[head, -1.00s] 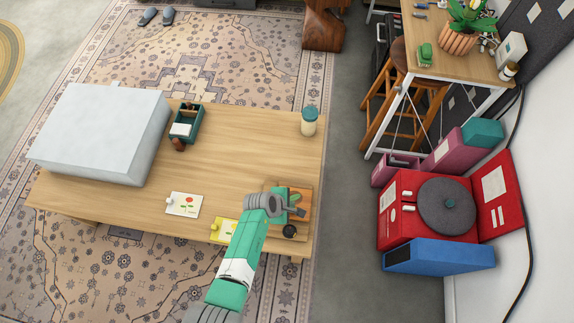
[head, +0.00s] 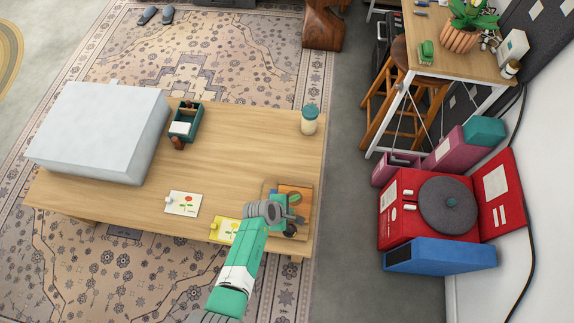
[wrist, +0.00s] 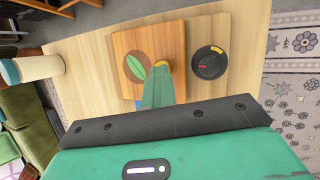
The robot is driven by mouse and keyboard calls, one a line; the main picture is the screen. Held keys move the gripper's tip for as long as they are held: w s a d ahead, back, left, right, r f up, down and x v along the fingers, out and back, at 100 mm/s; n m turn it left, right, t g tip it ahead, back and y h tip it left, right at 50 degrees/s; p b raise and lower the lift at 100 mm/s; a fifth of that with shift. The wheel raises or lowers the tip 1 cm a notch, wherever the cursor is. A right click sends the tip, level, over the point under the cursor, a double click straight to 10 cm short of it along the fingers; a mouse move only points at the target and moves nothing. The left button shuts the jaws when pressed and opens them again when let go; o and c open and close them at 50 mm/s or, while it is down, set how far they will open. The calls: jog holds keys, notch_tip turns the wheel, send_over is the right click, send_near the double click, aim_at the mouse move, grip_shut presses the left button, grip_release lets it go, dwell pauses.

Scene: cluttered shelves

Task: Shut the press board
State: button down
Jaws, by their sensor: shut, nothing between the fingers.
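The press board (head: 302,194) is an orange-brown wooden panel near the right front corner of the low table. In the wrist view the panel (wrist: 128,50) carries a green leaf picture in an oval and rests over a paler wooden part. A black dial (wrist: 209,62) with yellow and red marks sits to its right. My gripper (wrist: 160,68) is shut and empty, its tips over the panel's right edge; contact cannot be told. In the head view my gripper (head: 284,204) hides part of the board. The exact tilt of the panel is unclear.
On the table (head: 240,150) are a large pale box (head: 98,130), a teal tray (head: 186,120), a teal-lidded jar (head: 309,120), a flower card (head: 183,203) and a yellow card (head: 222,229). A red record player (head: 410,215) stands to the right. The table's middle is clear.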

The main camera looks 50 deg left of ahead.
jog(key=shift+s+d+f, duration=0.2)
jog(key=shift+s+f, duration=0.1)
jog(key=shift+f, duration=0.05)
notch_tip(320, 180, up, 6)
jog(key=p, duration=0.6)
jog(key=shift+w, duration=0.15)
jog(key=shift+a+r, duration=0.1)
jog(key=shift+r, duration=0.05)
